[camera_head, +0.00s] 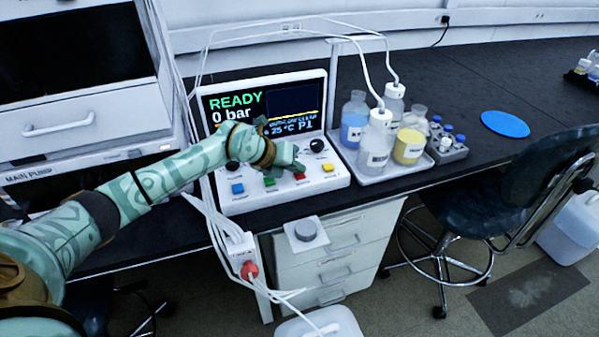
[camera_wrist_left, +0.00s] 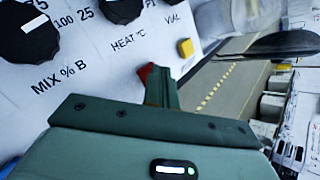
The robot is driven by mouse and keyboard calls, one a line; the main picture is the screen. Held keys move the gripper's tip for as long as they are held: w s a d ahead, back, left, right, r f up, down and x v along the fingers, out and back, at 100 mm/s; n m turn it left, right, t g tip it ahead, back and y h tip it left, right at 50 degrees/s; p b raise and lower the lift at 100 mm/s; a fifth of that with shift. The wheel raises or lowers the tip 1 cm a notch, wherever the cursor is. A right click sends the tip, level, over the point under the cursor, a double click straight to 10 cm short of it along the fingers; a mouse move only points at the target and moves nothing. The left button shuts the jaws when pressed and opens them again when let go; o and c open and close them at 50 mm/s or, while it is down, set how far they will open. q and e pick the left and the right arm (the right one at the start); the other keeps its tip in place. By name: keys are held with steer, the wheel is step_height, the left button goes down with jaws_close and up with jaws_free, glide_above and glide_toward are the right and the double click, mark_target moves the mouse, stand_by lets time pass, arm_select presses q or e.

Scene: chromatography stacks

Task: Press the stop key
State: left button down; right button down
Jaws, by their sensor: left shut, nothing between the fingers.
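The control panel (camera_head: 230,206) is a white sloped console with a row of coloured keys along its front. The red key (camera_head: 299,177) lies between the green key (camera_head: 269,182) and the yellow key (camera_head: 328,167); the captions under the keys are too small to read. My left gripper (camera_head: 298,167) is shut and empty, its tips right by the red key. In the left wrist view the closed fingers (camera_wrist_left: 161,82) partly cover the red key (camera_wrist_left: 146,71). I cannot tell whether they touch it. The screen (camera_head: 295,101) reads READY and 0 bar. My right gripper is out of view.
Black knobs (camera_head: 317,145) sit above the keys, and a blue key (camera_head: 237,188) is at the left. A tray (camera_head: 375,178) of bottles with tubing stands right of the panel. A chair (camera_head: 515,190) stands at the right.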

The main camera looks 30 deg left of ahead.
mark_target(296, 176)
arm_select(q)
steer(key=shift+r+p, duration=0.65)
steer(key=shift+r, duration=0.2)
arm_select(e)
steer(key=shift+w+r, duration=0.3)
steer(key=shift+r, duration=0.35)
